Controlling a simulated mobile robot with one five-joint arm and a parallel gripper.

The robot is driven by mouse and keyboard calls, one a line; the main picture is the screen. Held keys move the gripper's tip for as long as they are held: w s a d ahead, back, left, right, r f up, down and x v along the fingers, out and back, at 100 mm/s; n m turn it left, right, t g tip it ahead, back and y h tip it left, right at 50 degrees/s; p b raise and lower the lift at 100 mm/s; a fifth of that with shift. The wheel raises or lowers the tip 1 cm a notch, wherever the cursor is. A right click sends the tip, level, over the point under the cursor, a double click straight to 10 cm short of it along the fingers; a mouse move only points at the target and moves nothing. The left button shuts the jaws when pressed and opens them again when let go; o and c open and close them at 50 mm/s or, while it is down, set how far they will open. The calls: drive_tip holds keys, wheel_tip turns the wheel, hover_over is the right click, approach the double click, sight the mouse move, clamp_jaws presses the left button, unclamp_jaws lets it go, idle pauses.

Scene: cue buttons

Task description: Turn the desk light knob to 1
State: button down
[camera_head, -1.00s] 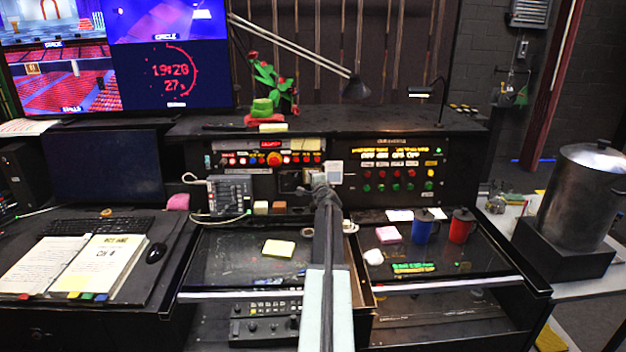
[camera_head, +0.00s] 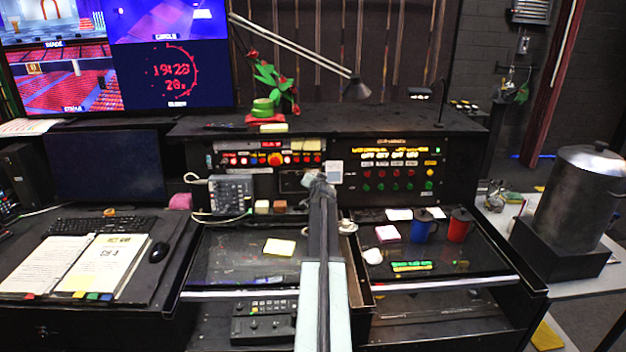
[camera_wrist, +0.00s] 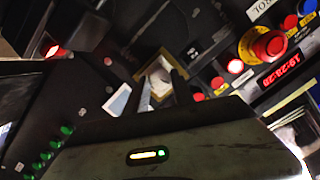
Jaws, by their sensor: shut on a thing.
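My gripper (camera_head: 308,178) reaches the black panel between the two control panels in the head view. My own arm and wrist hide most of the spot it works on. In the wrist view my gripper (camera_wrist: 157,88) has its two dark fingers on either side of a small pale piece, which I take to be the desk light knob (camera_wrist: 158,74). The fingers are shut on it. A yellowish edge shows around it. The knob's setting and any number marks cannot be read.
A red mushroom button on a yellow collar (camera_wrist: 268,46) and lit red buttons sit close to the right in the wrist view. In the head view, a grey box with a cable (camera_head: 231,193) stands left of my gripper. A blue mug (camera_head: 421,230) and red mug (camera_head: 460,228) stand right.

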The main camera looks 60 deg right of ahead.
drive_tip(key=n+g, duration=0.1)
drive_tip(key=n, duration=0.3)
drive_tip(key=n+h, duration=0.1)
drive_tip(key=n, duration=0.4)
drive_tip(key=shift+f+g, duration=0.1)
drive_tip(key=shift+g, duration=0.3)
drive_tip(key=shift+n, duration=0.4)
drive_tip(key=c, duration=1.1)
unclamp_jaws()
drive_tip(key=shift+a, duration=0.15)
